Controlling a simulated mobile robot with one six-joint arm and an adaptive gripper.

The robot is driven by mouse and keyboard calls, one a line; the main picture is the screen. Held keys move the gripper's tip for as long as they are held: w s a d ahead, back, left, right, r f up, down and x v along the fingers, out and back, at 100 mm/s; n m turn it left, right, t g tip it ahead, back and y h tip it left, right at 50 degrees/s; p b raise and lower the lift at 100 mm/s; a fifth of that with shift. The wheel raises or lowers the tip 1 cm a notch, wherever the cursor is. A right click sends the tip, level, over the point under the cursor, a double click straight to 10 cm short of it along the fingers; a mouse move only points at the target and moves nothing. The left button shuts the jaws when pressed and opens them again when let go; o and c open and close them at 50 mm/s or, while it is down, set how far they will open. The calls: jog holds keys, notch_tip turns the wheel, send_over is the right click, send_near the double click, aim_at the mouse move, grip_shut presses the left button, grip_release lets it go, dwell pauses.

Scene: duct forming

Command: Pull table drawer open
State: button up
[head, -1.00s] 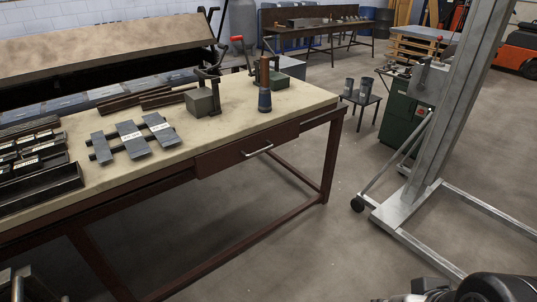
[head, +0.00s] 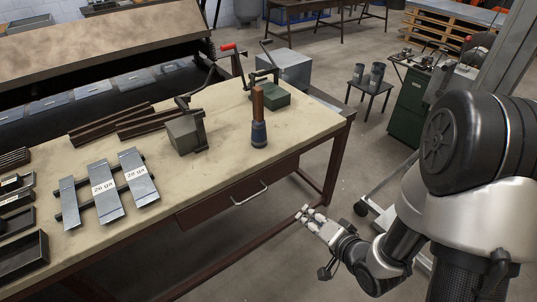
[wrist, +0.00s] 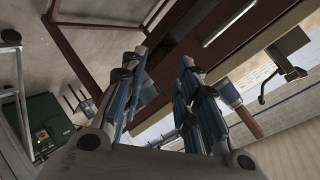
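The table drawer (head: 215,204) is a dark red-brown front under the worktable's top (head: 225,165), and it looks shut. Its pale bar handle (head: 250,195) runs along the front. In the wrist view the handle (wrist: 229,24) is a light bar at the upper right, on the brown drawer front (wrist: 193,35). My gripper (head: 305,213) is in front of the table, to the right of the handle and apart from it. In the wrist view my gripper (wrist: 162,68) has its two fingers spread, with nothing between them.
A blue-based tool with a brown handle (head: 258,125) stands on the table above the drawer. Metal plates (head: 105,190) and clamps (head: 187,132) lie further left. A table leg (head: 337,165) is close behind my gripper. The floor in front is clear.

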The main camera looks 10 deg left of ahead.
jog(key=s+a+m+y+p, duration=0.2)
jog(key=s+a+m+y, duration=0.1)
jog(key=s+a+y, duration=0.15)
jog(key=m+b, duration=0.1)
jog(key=b, duration=1)
send_near(254, 196)
jog(key=shift+t, duration=0.3)
jog(key=x, duration=0.3)
jog(key=b+x, duration=0.1)
jog(key=x, duration=0.6)
jog(key=shift+a+f, duration=0.2)
jog(key=shift+f, duration=0.2)
grip_shut()
